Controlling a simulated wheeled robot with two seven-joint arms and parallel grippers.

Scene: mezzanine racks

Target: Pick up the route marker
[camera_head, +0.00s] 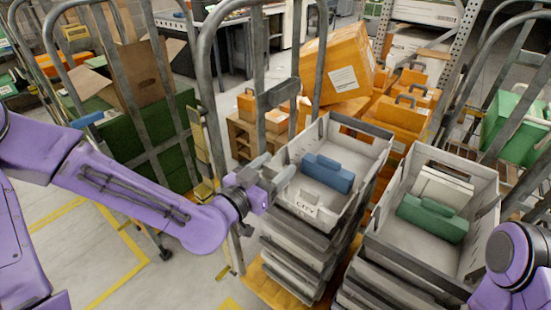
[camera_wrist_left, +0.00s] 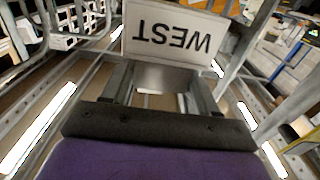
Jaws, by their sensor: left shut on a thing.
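The route marker is a white plate (camera_wrist_left: 172,35) with black letters reading WEST, upside down in the left wrist view. My left gripper (camera_head: 274,175) is shut on it, with the plate at the fingertips. In the wrist view the two fingers (camera_wrist_left: 162,75) reach up to the plate's lower edge. In the head view the gripper is beside the near left corner of the left grey crate, and I cannot make out the marker clearly there. My right gripper is out of view; only part of my right arm shows at the lower right.
The left grey crate (camera_head: 357,142), labelled CITY, holds a blue case (camera_head: 328,173). The right grey crate (camera_head: 482,190) holds a green case (camera_head: 432,219) and a white one. Both top stacks. Metal cage posts (camera_head: 205,85) stand close to my left arm. Orange boxes (camera_head: 338,65) are behind.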

